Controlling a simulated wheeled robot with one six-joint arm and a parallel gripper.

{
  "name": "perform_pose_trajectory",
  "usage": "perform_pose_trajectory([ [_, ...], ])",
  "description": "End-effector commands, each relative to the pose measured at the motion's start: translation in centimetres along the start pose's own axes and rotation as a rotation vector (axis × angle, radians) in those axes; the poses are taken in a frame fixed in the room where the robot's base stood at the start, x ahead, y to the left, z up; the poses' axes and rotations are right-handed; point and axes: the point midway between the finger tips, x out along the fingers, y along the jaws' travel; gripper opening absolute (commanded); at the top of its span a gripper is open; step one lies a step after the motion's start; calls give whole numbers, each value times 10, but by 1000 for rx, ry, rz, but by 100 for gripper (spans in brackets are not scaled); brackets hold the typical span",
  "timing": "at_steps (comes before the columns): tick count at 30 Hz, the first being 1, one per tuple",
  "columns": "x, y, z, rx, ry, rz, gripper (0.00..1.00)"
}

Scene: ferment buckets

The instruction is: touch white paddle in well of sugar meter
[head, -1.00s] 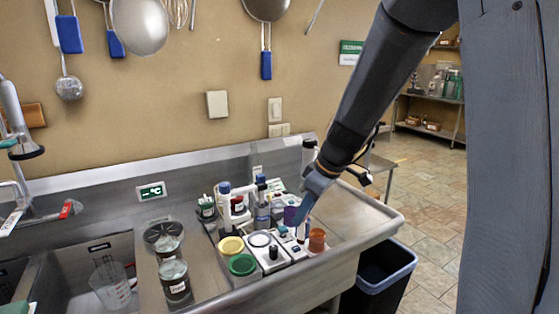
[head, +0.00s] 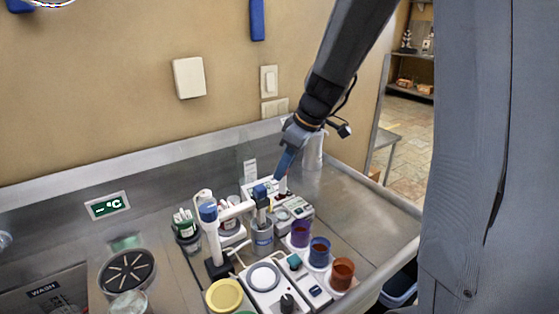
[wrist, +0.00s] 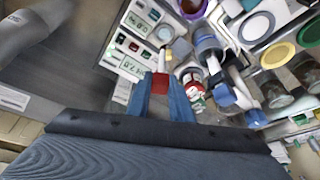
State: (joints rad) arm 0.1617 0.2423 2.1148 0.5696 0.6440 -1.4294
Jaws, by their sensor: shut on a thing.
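My gripper (head: 279,177) is shut on the red handle (wrist: 160,82) of the white paddle (wrist: 163,60). The paddle's pale end points away from the blue fingers, toward a white meter with a "%" display (wrist: 142,18), which looks like the sugar meter. That meter (head: 296,209) stands behind the purple cup in the head view. Its round well (wrist: 166,33) shows just beyond the paddle's tip in the wrist view. The tip appears apart from the well, though its height is hard to judge. A second meter (wrist: 128,64) with red and green buttons lies beside the paddle.
Purple (head: 300,234), blue (head: 319,251) and orange (head: 342,273) cups stand in front. A white cylinder (head: 314,150) stands behind right. Bare steel counter (head: 375,220) lies to the right.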

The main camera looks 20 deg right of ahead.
Motion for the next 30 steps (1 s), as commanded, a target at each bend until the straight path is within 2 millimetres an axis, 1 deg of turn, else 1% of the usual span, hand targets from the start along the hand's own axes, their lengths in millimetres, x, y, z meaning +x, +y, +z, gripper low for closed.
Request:
perform_pose_trajectory([
  [8,13,-2,3,-3,-1,-3,0],
  [21,48,-1,17,-5,0,-2,0],
  [25,53,-2,20,-5,0,-3,0],
  [30,54,-2,20,-5,0,-2,0],
])
